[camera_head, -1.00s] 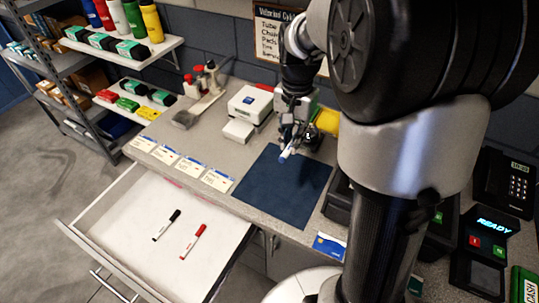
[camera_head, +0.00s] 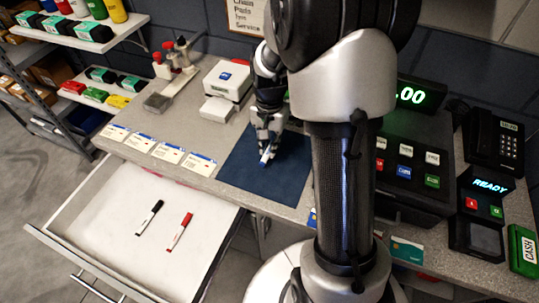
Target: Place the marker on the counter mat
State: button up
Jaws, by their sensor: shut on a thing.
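My gripper (camera_head: 266,148) is over the dark blue counter mat (camera_head: 285,183) and points down at it. It is shut on a marker (camera_head: 266,155), which shows as a short white and blue piece below the fingers. Most of the marker is hidden by the gripper. The marker is low over the mat's upper middle; I cannot tell whether it touches. The mat lies flat on the grey counter, and its right side is partly hidden by my arm.
An open drawer (camera_head: 107,247) holds a black marker (camera_head: 149,218) and a red marker (camera_head: 180,231). Several cards (camera_head: 168,153) line the counter's front edge. A white printer (camera_head: 228,80) stands behind the mat. A register (camera_head: 418,160) and card terminal (camera_head: 483,210) stand at right.

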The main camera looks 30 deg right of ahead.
aim_at(270, 160)
jog(key=shift+f+b, duration=0.65)
jog(key=shift+f, duration=1.4)
jog(key=shift+f, duration=0.15)
jog(key=o, duration=0.8)
